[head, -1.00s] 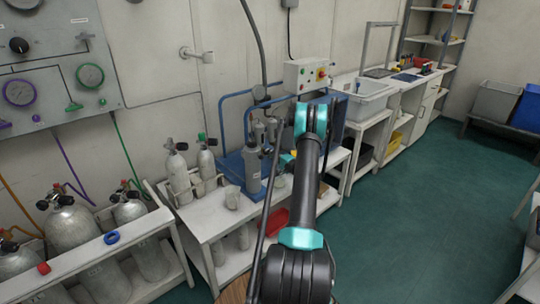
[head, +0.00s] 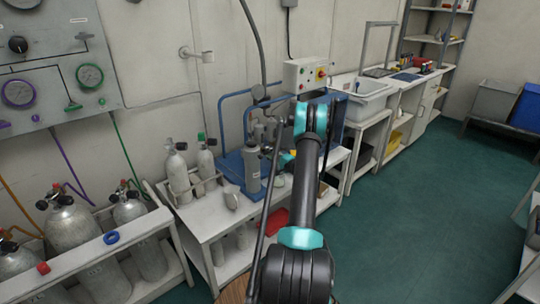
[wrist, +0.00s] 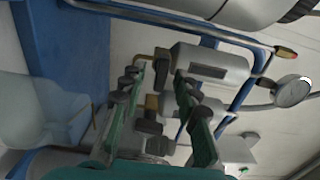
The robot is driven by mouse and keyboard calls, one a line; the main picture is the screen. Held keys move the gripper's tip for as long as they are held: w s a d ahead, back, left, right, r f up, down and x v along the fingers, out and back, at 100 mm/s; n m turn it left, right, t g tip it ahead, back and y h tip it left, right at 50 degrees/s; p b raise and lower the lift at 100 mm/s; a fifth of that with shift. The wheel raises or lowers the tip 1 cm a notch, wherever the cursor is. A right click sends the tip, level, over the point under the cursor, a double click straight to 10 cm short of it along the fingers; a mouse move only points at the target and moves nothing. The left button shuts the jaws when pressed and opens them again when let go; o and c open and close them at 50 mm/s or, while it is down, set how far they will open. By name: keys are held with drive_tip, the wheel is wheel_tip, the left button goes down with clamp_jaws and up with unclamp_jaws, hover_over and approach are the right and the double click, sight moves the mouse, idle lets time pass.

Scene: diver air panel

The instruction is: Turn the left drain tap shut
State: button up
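My gripper (wrist: 160,78) is open in the wrist view, with its two green-and-grey fingers apart. Between and behind the fingers is a small brass fitting (wrist: 152,103) with a dark grey handle-like piece (wrist: 150,125); it looks like a drain tap, but I cannot tell whether it is the left one. I cannot see clear contact between fingers and fitting. A grey canister (wrist: 205,65) with a brass elbow (wrist: 151,57) lies beyond the fingertips. In the head view my arm hides most of the gripper and the taps, in front of the blue-framed compressor (head: 229,160).
A grey cylinder (head: 252,168) stands at the compressor's front left. In the wrist view a round gauge (wrist: 293,91) and blue frame bars (wrist: 245,100) are close by.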

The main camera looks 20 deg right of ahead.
drive_tip(key=v, duration=0.7)
drive_tip(key=shift+s, duration=0.25)
drive_tip(key=shift+d, duration=0.1)
idle(0.9)
